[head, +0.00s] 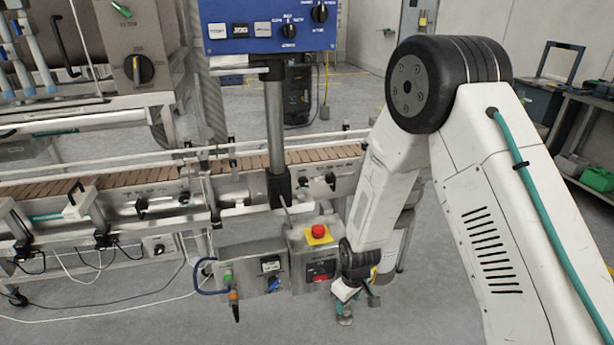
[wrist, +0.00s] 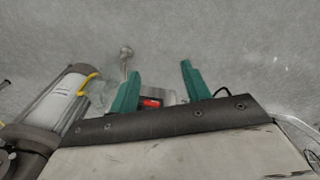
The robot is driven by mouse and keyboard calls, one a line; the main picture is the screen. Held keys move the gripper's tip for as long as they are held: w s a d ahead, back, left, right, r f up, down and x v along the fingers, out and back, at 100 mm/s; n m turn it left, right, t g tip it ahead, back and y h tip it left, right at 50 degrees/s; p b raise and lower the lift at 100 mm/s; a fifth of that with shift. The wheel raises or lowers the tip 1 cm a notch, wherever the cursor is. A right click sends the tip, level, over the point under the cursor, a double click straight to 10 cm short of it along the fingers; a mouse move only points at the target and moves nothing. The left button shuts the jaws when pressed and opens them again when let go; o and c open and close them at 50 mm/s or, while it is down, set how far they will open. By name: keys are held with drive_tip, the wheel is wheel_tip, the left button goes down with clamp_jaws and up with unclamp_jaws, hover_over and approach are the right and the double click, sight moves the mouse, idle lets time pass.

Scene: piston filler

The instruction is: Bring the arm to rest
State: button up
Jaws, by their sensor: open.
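My arm comes in from the right in the head view, bent at a black joint, with its lower link pointing down. My gripper (head: 358,307) hangs low, just right of the grey control box (head: 302,246) with the red emergency stop button (head: 319,231). In the wrist view my gripper (wrist: 158,85) shows two green fingers spread apart, with nothing held between them. A grey box face with a red switch (wrist: 151,102) shows behind the fingers. Whether the gripper touches the box cannot be told.
A conveyor (head: 120,190) with brown slats runs across behind the boxes. A blue panel (head: 268,25) stands on a grey post (head: 275,120) above it. A second box (head: 250,270) with knobs adjoins on the left. A bench (head: 585,130) stands far right.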

drive_tip(key=s+d+r+m, duration=0.2)
drive_tip(key=s+d+r, duration=0.3)
drive_tip(key=s+r, duration=0.4)
drive_tip(key=s+d+r+m, duration=0.3)
drive_tip(key=s+r, duration=0.6)
drive_tip(key=r, duration=0.9)
drive_tip(key=s+d+r+m, duration=0.3)
drive_tip(key=s+d+r, duration=0.4)
drive_tip(key=r, duration=0.7)
drive_tip(key=shift+s+r+t, duration=0.3)
drive_tip(key=shift+s+r, duration=0.05)
drive_tip(key=shift+s, duration=0.6)
drive_tip(key=shift+c, duration=1.3)
drive_tip(key=shift+d, duration=0.2)
